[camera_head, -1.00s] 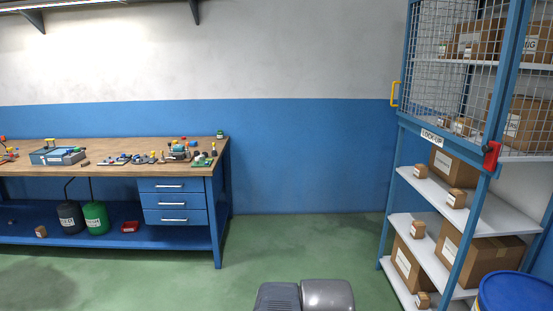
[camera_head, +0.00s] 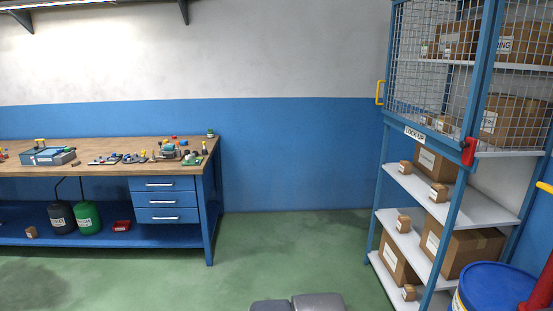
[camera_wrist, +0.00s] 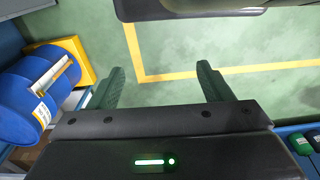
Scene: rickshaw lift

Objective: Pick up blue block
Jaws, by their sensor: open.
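My gripper (camera_wrist: 158,78) shows in the wrist view with its two green fingers wide apart and nothing between them. Beyond the fingers is green floor with a yellow line. In the head view a wooden-topped workbench (camera_head: 105,172) stands at the left with several small items on it. A small blue thing (camera_head: 184,142) lies near its right back part, but it is too small to tell whether it is the blue block. My gripper is not seen in the head view, so its distance from the bench cannot be told.
A blue shelf rack (camera_head: 455,205) with boxes stands at the right, its caged top (camera_head: 440,70) above open shelves. A blue drum (camera_head: 490,290) is at the lower right. Green floor (camera_head: 290,250) between bench and rack is clear.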

